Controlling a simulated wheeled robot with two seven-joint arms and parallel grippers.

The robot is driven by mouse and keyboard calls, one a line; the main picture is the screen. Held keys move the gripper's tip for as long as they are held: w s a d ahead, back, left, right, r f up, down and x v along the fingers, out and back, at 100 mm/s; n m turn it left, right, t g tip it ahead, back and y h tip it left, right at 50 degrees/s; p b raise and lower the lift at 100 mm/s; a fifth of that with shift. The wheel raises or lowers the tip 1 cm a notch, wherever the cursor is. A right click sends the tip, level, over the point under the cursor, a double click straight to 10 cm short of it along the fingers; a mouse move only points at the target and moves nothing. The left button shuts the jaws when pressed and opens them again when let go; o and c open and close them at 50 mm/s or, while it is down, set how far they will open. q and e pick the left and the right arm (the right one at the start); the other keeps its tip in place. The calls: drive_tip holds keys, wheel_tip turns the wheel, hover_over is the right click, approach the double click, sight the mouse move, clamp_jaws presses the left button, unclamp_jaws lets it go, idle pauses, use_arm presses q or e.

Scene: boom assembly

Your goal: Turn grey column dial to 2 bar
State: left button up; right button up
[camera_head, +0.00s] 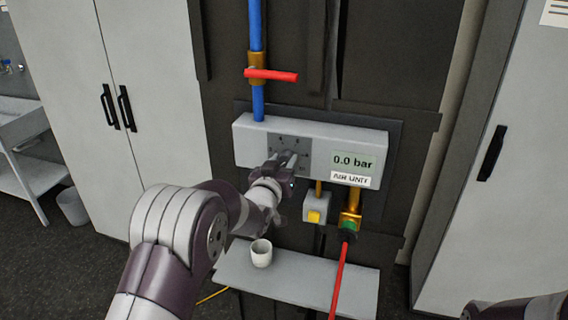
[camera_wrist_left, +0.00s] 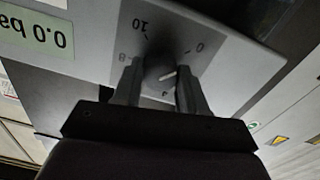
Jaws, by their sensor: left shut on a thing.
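The grey air unit (camera_head: 330,143) is mounted on the dark column and its display (camera_head: 353,162) reads 0.0 bar. My left gripper (camera_head: 289,160) is at the dial plate on the unit's left part and hides the dial in the head view. In the left wrist view my left gripper (camera_wrist_left: 159,85) has one finger on each side of the round dial (camera_wrist_left: 160,73) and is shut on it. A pale pointer mark shows on the dial. The numbers 0, 8 and 10 show around it; others are hidden. My right gripper is not in view.
A blue pipe with a red lever valve (camera_head: 271,75) runs above the unit. A white cup (camera_head: 261,253) stands on the shelf (camera_head: 300,280) under my left arm.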

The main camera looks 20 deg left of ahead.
use_arm(q)
drive_tip(key=shift+f+b, duration=0.2)
drive_tip(key=shift+b, duration=0.25)
drive_tip(key=m+b, duration=0.8)
drive_tip(key=b, duration=0.3)
drive_tip(key=shift+f, duration=0.15)
drive_tip(key=shift+m+b, duration=1)
drive_tip(key=shift+b, duration=0.15)
drive_tip(key=shift+r+m, duration=0.3)
drive_tip(key=o, duration=1.1)
drive_tip(key=shift+c, duration=0.2)
drive_tip(key=shift+b, duration=0.3)
